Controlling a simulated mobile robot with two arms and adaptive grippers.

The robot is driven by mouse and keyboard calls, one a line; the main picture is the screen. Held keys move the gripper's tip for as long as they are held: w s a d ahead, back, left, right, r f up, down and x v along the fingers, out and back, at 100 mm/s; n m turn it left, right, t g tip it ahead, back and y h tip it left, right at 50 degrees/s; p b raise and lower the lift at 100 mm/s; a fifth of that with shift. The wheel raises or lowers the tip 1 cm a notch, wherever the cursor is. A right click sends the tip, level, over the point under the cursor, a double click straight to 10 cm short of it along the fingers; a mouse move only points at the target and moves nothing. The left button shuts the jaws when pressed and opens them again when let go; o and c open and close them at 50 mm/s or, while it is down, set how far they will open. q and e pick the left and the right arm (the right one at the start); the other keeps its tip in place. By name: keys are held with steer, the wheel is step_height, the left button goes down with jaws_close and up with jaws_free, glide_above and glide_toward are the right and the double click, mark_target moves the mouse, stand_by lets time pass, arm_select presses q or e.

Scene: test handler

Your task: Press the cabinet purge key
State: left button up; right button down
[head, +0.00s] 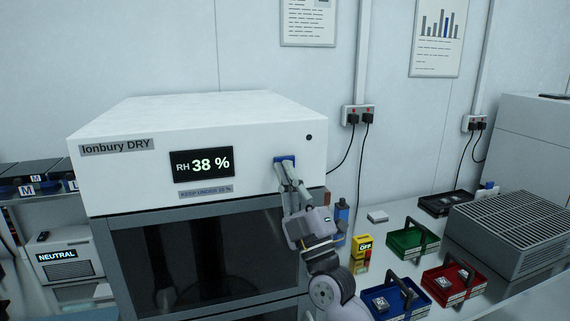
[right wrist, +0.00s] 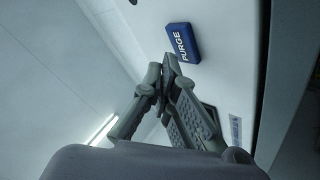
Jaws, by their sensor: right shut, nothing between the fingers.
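The dry cabinet (head: 115,185) has a white top housing with a display reading RH 38 %. The purge key is a blue block on the right of its front face (head: 287,158), partly covered by my right gripper (head: 282,170). In the right wrist view the key (right wrist: 181,42) shows the white word PURGE. My right gripper is shut and empty, its fingertips (right wrist: 170,64) right by the lower edge of the key. I cannot tell whether they touch it. My left gripper is not in view.
Right of the cabinet, a bench (head: 385,265) holds a green tray (head: 411,241), a red tray (head: 455,283), a blue tray (head: 400,300) and a yellow box marked OFF (head: 362,246). A grey grilled unit (head: 515,232) stands at the right. A round dark dot (head: 309,138) is beside the key.

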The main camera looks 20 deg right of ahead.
steer(key=shift+w, duration=0.1)
steer(key=shift+w, duration=0.35)
steer(key=shift+w, duration=0.35)
stand_by(1.0)
steer(key=shift+s, duration=0.15)
steer(key=shift+s+p, duration=0.4)
steer(key=shift+s, duration=0.3)
steer(key=s+p, duration=0.2)
steer(key=s, duration=0.3)
